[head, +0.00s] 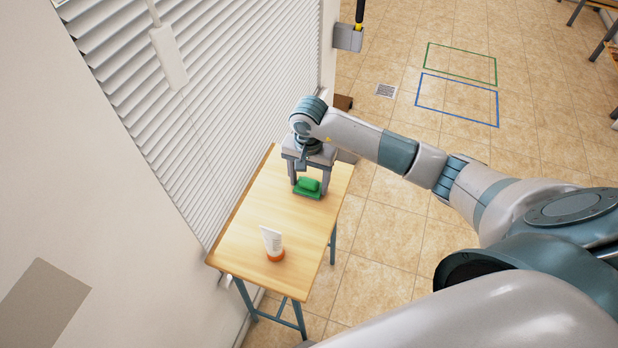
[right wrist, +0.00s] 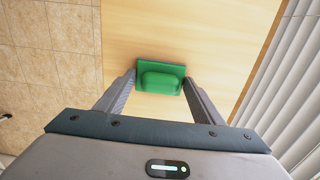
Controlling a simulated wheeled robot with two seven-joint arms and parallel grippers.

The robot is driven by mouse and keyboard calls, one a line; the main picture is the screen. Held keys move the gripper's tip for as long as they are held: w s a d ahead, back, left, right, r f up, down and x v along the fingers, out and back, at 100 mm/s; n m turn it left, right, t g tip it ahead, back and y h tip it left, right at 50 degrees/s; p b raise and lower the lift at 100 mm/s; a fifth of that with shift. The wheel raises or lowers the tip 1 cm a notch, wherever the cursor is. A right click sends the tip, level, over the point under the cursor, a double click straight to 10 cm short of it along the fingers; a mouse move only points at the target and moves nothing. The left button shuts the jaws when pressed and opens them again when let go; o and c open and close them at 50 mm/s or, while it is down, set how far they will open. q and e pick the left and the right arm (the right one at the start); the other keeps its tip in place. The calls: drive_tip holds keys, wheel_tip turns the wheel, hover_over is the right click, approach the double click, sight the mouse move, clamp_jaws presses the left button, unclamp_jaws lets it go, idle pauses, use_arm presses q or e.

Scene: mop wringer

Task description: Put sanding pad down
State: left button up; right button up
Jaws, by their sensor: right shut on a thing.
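The sanding pad, a green block with a rounded raised grip on a flat base, shows in the head view (head: 309,187) at the far half of the wooden table (head: 240,225). My right gripper (head: 307,184) points down over the table with its fingers at both ends of the pad, shut on it. In the right wrist view the pad (right wrist: 160,77) sits between the fingertips (right wrist: 160,84), level with the tabletop's grain behind it. I cannot tell whether its base touches the table or hangs just above. My left gripper is out of view.
A white tube with an orange cap (head: 273,244) stands on the near part of the table. Window blinds (head: 220,90) and a wall run along the table's left side. Bare tabletop lies between tube and pad. Green (head: 460,64) and blue (head: 457,100) floor outlines lie to the right.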

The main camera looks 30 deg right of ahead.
drive_tip(key=shift+f, duration=0.1)
drive_tip(key=shift+f, duration=0.1)
drive_tip(key=o, duration=1.1)
drive_tip(key=shift+o, duration=0.2)
